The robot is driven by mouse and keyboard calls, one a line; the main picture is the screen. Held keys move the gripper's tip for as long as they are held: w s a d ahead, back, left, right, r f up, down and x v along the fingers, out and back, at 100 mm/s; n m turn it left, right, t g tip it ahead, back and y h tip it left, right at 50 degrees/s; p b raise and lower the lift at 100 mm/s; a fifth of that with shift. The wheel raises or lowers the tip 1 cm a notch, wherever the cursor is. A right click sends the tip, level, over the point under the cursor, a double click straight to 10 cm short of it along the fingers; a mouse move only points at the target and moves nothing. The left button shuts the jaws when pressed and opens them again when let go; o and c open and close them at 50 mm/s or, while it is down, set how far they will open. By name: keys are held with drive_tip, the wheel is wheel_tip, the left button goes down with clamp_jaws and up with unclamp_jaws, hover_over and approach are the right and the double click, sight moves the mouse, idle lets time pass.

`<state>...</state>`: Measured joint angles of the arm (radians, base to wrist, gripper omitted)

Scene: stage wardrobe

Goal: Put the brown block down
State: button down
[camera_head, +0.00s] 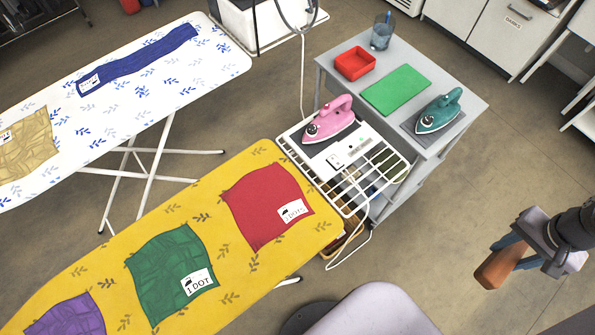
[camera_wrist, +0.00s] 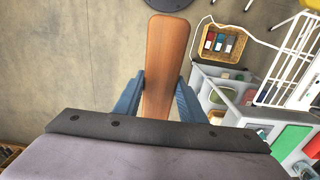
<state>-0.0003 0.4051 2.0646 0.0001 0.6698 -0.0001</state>
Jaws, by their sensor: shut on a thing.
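A brown wooden block (camera_head: 497,267) is held in my gripper (camera_head: 519,252) at the right of the head view. In the wrist view the long block (camera_wrist: 167,60) stands out between the two blue fingers of my gripper (camera_wrist: 158,92), which press on its sides. The block is in the air over the bare floor, apart from the tables and boards. Its end nearest the palm is hidden behind the gripper's dark edge in the wrist view.
A grey side table (camera_head: 453,82) holds a red tray (camera_head: 356,64), a green mat (camera_head: 396,90), a glass (camera_head: 381,36) and a teal iron (camera_head: 438,110). A pink iron (camera_head: 329,119) rests beside a yellow ironing board (camera_head: 95,279) with cloths. Open floor (camera_head: 480,190) lies between table and gripper.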

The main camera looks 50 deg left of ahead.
drive_tip(key=shift+a+f, duration=0.1)
drive_tip(key=shift+a, duration=0.45)
drive_tip(key=s+a+f+n+b, duration=0.1)
drive_tip(key=s+a+f+n, duration=0.15)
drive_tip(key=a, duration=0.35)
drive_tip(key=s+a+f+n+b, duration=0.1)
drive_tip(key=a+f+n+b, duration=0.15)
drive_tip(key=a, duration=0.35)
drive_tip(key=n+b, duration=0.2)
drive_tip(key=n, duration=0.1)
approach(366, 178)
drive_tip(key=shift+s+d+f, duration=0.35)
drive_tip(key=shift+s+d, duration=0.35)
drive_tip(key=shift+s, duration=0.05)
drive_tip(key=r+m, duration=0.1)
drive_tip(key=m, duration=0.1)
drive_tip(key=w+a+r+m, duration=0.1)
drive_tip(key=r+m, duration=0.1)
drive_tip(key=m, duration=0.1)
drive_tip(key=r+m, duration=0.1)
drive_tip(key=m, duration=0.2)
drive_tip(key=shift+w+a+r, duration=0.25)
drive_tip(key=shift+w+r, duration=0.05)
drive_tip(key=shift+r, duration=0.1)
drive_tip(key=shift+f+p, duration=1.4)
drive_tip(key=shift+f, duration=3.6)
